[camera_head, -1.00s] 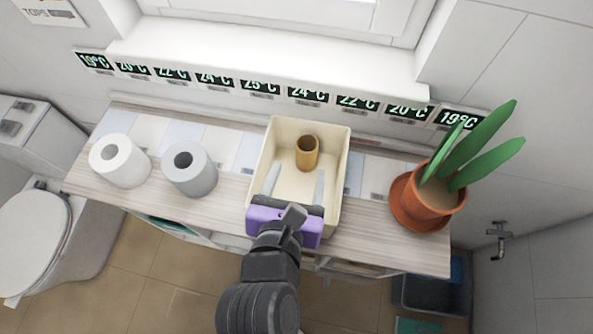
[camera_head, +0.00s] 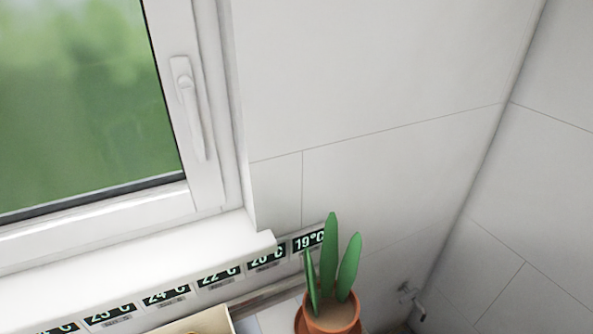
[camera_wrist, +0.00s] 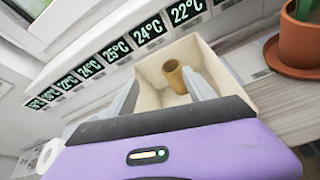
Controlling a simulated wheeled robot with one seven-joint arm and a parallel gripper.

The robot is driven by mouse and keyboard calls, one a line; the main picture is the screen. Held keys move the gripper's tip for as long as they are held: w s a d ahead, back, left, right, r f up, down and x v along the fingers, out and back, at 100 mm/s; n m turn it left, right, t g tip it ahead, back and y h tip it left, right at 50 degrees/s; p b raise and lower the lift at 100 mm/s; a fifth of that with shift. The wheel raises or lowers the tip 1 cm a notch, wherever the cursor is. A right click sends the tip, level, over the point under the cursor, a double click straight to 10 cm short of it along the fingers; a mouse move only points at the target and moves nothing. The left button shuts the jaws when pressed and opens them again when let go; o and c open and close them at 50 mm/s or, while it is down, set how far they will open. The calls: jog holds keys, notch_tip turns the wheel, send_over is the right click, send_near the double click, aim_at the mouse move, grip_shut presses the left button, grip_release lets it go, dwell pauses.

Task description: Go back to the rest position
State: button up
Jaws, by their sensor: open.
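My gripper (camera_wrist: 158,98) shows in the wrist view, purple with two grey fingers. In the head view only the bin's top corner (camera_head: 222,314) shows at the bottom edge, and my gripper is out of that view.
A potted plant in a terracotta pot (camera_head: 333,318) stands right of the bin. A window (camera_head: 90,100) and sill (camera_head: 130,250) rise behind, with a row of temperature displays (camera_head: 165,297) below. A white roll (camera_wrist: 48,156) shows at lower left in the wrist view.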

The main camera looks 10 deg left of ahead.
jog(key=s+d+n+t+h+b, duration=0.1)
jog(key=s+d+n+t+h, duration=0.15)
jog(key=d+n, duration=1.4)
jog(key=s+d+n+t+h, duration=0.1)
jog(key=s+d+n+t, duration=0.2)
jog(key=d+n, duration=1.3)
jog(key=s+d+f+g+h, duration=0.2)
jog(key=s+d+h, duration=0.2)
jog(key=s, duration=0.4)
jog(key=shift+d+f, duration=0.3)
jog(key=shift+d, duration=0.5)
jog(key=shift+c, duration=0.4)
